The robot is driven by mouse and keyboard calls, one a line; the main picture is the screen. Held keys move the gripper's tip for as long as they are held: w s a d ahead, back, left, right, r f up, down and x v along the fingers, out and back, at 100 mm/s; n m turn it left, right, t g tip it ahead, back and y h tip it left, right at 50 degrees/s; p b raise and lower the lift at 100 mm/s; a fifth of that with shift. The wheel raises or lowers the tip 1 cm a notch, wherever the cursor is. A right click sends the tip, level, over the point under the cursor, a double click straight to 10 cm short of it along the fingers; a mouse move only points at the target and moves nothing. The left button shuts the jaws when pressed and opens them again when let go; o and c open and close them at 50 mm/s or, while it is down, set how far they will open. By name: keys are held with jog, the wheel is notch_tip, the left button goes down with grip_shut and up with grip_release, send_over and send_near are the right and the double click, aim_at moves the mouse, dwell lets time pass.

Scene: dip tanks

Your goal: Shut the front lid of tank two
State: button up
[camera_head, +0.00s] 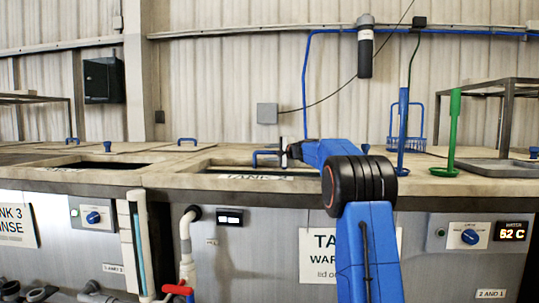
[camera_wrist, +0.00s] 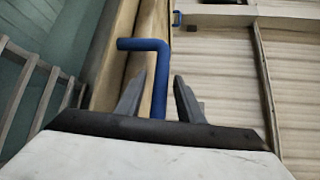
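Tank two (camera_head: 262,230) stands in the middle of the head view, with a "TANK 2" label on its front rim partly behind my arm. A dark gap shows in its top just behind that rim. A blue bar handle (camera_head: 264,154) stands at this gap, beside my gripper (camera_head: 287,153). In the wrist view, the bent blue handle (camera_wrist: 158,75) runs down between the two fingertips of my gripper (camera_wrist: 160,88). The fingers are apart, with space visible on the right side of the bar. The lid edge (camera_wrist: 118,50) shows behind the handle; the lid itself is mostly hidden.
Another blue handle (camera_head: 187,141) sits farther back. Tank three, at left, has a dark open slot (camera_head: 105,164). A green upright tool (camera_head: 453,130) and a blue one (camera_head: 402,130) stand to the right of my arm. A white pipe (camera_head: 188,250) with a red valve is in front.

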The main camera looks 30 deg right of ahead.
grip_shut()
jog(key=s+a, duration=1)
jog(key=s, duration=0.5)
jog(key=shift+a, duration=0.1)
jog(key=shift+o, duration=0.3)
grip_release()
